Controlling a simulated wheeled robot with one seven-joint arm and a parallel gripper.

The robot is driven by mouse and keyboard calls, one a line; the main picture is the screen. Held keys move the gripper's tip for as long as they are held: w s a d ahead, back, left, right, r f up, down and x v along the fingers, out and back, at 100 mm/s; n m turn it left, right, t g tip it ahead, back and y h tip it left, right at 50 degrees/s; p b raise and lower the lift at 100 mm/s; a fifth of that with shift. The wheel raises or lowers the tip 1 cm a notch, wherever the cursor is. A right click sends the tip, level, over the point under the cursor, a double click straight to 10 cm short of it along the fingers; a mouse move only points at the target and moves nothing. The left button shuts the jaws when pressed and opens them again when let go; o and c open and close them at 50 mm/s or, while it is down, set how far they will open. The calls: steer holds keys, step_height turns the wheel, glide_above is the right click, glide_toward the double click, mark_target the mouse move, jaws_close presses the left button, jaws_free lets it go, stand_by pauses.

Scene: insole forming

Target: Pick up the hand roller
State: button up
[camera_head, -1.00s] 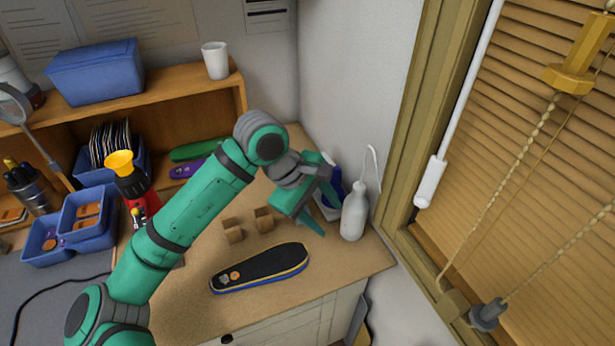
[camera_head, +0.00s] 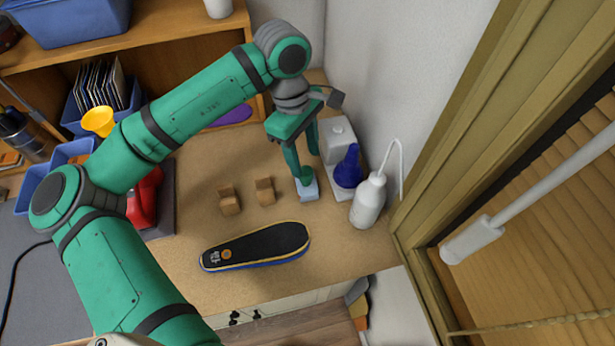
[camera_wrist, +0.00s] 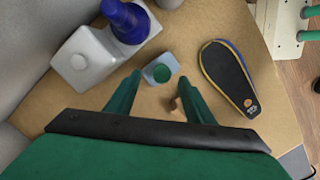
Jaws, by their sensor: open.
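I cannot tell for certain which thing is the hand roller. A small pale blue block (camera_head: 308,191) with a round green top stands on the bench below my gripper and may be it. In the wrist view the block (camera_wrist: 171,62) shows between and just past my two fingertips. My gripper (camera_head: 305,163) is open and points down with nothing held. It also shows in the wrist view (camera_wrist: 158,82). Whether the fingers touch the block is unclear.
A dark blue item (camera_head: 348,168) and a white block (camera_head: 337,138) stand close beside, near the wall. A white squeeze bottle (camera_head: 368,201) is to the right. Two small brown blocks (camera_head: 229,201) and a black insole (camera_head: 256,246) lie on the bench (camera_head: 200,285).

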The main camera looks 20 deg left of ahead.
mark_target(306, 170)
steer(key=shift+s+d+f, duration=0.15)
steer(key=shift+f, duration=1.3)
steer(key=shift+s+d+f, duration=0.1)
steer(key=shift+s+f, duration=0.05)
steer(key=shift+f, duration=1.25)
jaws_close()
